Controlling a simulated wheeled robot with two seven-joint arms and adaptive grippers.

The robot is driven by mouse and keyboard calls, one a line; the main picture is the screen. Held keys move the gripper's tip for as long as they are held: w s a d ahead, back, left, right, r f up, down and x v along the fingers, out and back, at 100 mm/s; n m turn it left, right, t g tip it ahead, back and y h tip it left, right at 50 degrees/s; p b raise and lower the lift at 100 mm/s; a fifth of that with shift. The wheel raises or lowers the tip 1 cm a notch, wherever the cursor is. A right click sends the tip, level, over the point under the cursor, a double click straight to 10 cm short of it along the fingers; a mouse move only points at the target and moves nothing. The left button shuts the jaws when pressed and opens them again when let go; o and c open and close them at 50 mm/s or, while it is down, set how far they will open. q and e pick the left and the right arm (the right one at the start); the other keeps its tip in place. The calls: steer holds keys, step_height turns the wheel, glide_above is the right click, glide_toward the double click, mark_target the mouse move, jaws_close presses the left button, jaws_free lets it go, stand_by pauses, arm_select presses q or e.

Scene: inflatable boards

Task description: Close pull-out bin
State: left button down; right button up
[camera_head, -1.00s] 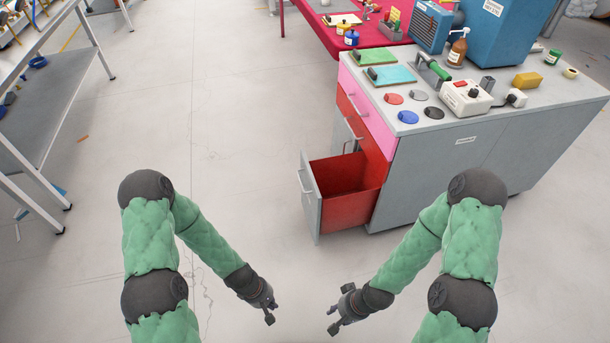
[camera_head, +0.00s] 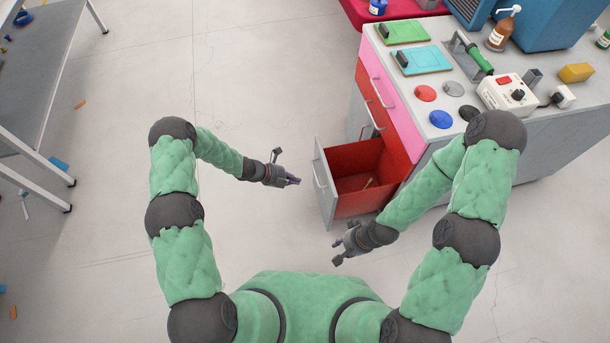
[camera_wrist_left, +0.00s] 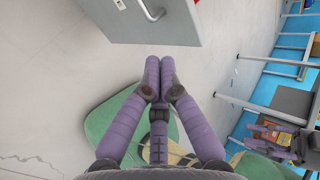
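The pull-out bin has a red inside (camera_head: 352,160) and a grey front panel (camera_head: 326,193) with a metal handle. It stands pulled out from the grey cabinet (camera_head: 555,135). My left gripper (camera_head: 294,181) is just left of the front panel, apart from it, with its fingers toward it. In the left wrist view the fingers (camera_wrist_left: 160,62) lie together, shut with nothing between them, below the grey panel (camera_wrist_left: 155,30) and its handle. My right gripper (camera_head: 342,245) is in front of the bin, below it in the picture, apart from it; its fingers are too small to read.
A pink drawer (camera_head: 392,105) and a red drawer (camera_head: 378,108) above the bin look shut. A small brownish thing (camera_head: 370,182) lies in the bin. A grey shelf table (camera_head: 35,85) stands at the left.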

arm_select(q)
steer(key=b, duration=0.4)
glide_toward(328, 184)
step_height(328, 184, down, 4)
steer(key=d, duration=0.2)
steer(key=w+d, duration=0.1)
steer(key=shift+r+b, duration=0.3)
steer(key=shift+d, duration=0.4)
